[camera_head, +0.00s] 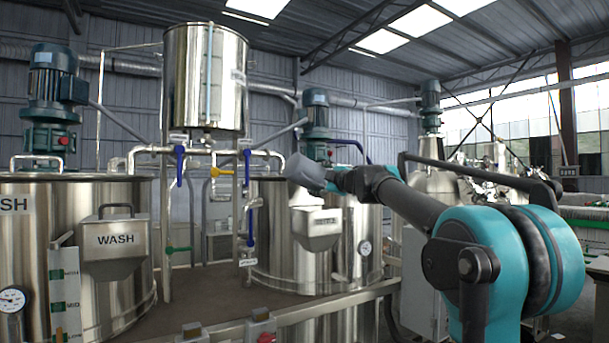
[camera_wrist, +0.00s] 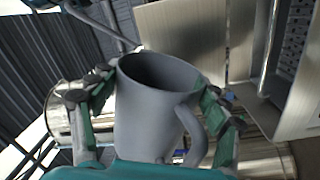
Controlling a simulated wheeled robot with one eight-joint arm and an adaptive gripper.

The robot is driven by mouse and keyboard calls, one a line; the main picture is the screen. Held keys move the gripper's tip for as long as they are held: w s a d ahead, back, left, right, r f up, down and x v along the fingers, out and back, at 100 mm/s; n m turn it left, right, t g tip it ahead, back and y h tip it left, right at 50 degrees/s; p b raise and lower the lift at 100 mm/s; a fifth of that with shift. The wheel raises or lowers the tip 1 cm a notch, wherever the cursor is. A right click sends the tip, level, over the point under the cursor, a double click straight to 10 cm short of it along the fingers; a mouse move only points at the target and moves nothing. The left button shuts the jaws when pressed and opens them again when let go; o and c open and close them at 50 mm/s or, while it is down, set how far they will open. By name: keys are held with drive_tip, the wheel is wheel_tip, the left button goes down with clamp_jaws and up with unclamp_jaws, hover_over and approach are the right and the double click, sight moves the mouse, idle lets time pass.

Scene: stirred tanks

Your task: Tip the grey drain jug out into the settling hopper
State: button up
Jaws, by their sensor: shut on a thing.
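The grey drain jug (camera_head: 306,171) is tilted well over in the head view, its wide end to the left. My gripper (camera_head: 338,180) is shut on it from the right. In the wrist view the jug (camera_wrist: 152,115) sits between the two fingers of my gripper (camera_wrist: 158,90); its handle is at the lower right and its inside looks dark. A steel hopper (camera_head: 316,232) on the right tank, its label too small to read surely, is below the jug in the head view. Steel panels, likely this hopper (camera_wrist: 188,40), stand beyond the jug's mouth in the wrist view.
A second hopper, marked WASH (camera_head: 114,258), hangs on the left tank (camera_head: 40,230). Pipes with blue-handled valves (camera_head: 248,165) stand just left of the jug. A raised steel vessel (camera_head: 205,80) is above them. A rail (camera_head: 330,305) crosses the front.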

sight(310, 187)
drive_tip(key=shift+s+a+f+n, duration=0.2)
drive_tip(key=shift+s+a+n, duration=0.05)
drive_tip(key=shift+n, duration=0.65)
drive_tip(key=n, duration=0.1)
drive_tip(key=a+n, duration=0.1)
drive_tip(key=n, duration=0.1)
drive_tip(key=shift+s+f+y, duration=0.15)
drive_tip(key=shift+s+y, duration=0.15)
drive_tip(key=n, duration=0.1)
drive_tip(key=a+n, duration=0.1)
drive_tip(key=n, duration=0.2)
drive_tip(key=shift+s+a+g, duration=0.2)
drive_tip(key=shift+s+g, duration=0.1)
drive_tip(key=shift+s, duration=0.05)
drive_tip(key=n, duration=0.1)
drive_tip(key=r+n, duration=0.2)
drive_tip(key=shift+s+a+n, duration=0.25)
drive_tip(key=shift+a+n, duration=0.15)
drive_tip(key=n, duration=0.1)
drive_tip(key=r+n, duration=0.1)
drive_tip(key=n, duration=0.2)
drive_tip(key=shift+s+a+r, duration=0.2)
drive_tip(key=shift+a, duration=0.1)
drive_tip(key=n, duration=0.4)
drive_tip(key=f+n, duration=0.1)
drive_tip(key=n, duration=0.2)
drive_tip(key=shift+g, duration=0.3)
drive_tip(key=shift+d, duration=0.15)
